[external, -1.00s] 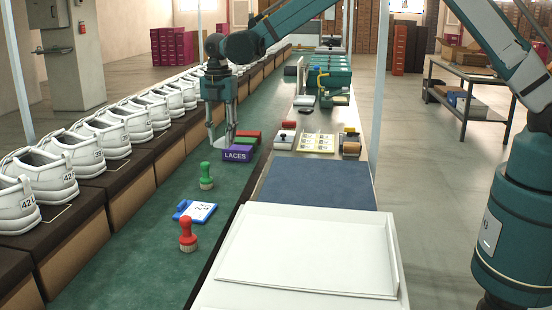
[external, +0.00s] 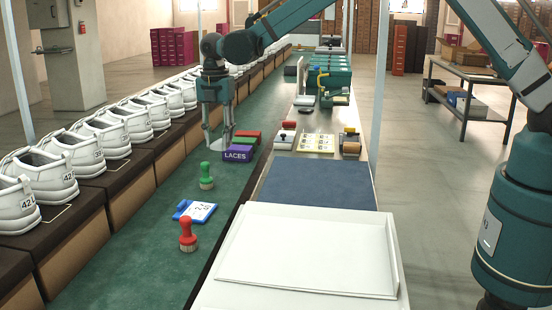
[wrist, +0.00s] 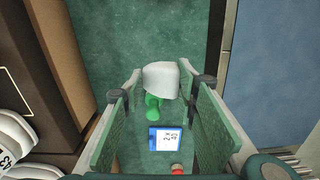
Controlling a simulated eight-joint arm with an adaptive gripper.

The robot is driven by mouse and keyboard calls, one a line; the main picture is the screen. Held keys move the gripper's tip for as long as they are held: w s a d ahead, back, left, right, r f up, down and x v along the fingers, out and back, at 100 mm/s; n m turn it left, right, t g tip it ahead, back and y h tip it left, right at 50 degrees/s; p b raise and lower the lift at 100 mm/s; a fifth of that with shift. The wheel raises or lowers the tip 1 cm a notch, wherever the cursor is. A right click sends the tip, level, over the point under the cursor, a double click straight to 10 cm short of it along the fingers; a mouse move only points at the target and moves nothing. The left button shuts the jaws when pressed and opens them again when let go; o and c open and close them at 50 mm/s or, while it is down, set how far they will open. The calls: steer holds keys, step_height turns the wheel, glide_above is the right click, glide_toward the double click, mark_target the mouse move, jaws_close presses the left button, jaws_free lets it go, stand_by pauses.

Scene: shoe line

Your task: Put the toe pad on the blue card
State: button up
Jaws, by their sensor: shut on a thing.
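The toe pad (wrist: 161,80) is a pale grey-white rounded piece between my fingertips in the wrist view. My gripper (external: 217,145) is shut on it, above the green bench surface and beside the purple LACES box. In the external view the pad is hard to tell from the pale fingers. The blue card (external: 195,211), with a white marked face, lies flat on the green surface, nearer the external camera than my gripper. It also shows in the wrist view (wrist: 166,138), below the pad in the picture and clear of it.
A green-handled brush (external: 206,178) stands between my gripper and the card; the pad partly covers it in the wrist view. The LACES box (external: 237,155) is close to my fingers. White shoes (external: 45,178) line the left.

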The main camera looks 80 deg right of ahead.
steer(key=r, duration=0.1)
glide_above(206, 211)
steer(key=shift+r+n+p, duration=0.1)
steer(key=shift+n+p, duration=0.3)
steer(key=shift+f+b, duration=0.5)
steer(key=shift+f, duration=2.65)
steer(key=shift+f+b, duration=0.3)
steer(key=shift+f, duration=1.55)
steer(key=shift+f, duration=0.1)
steer(key=shift+o, duration=1.3)
steer(key=shift+f, duration=0.1)
steer(key=o, duration=0.5)
steer(key=shift+c, duration=0.2)
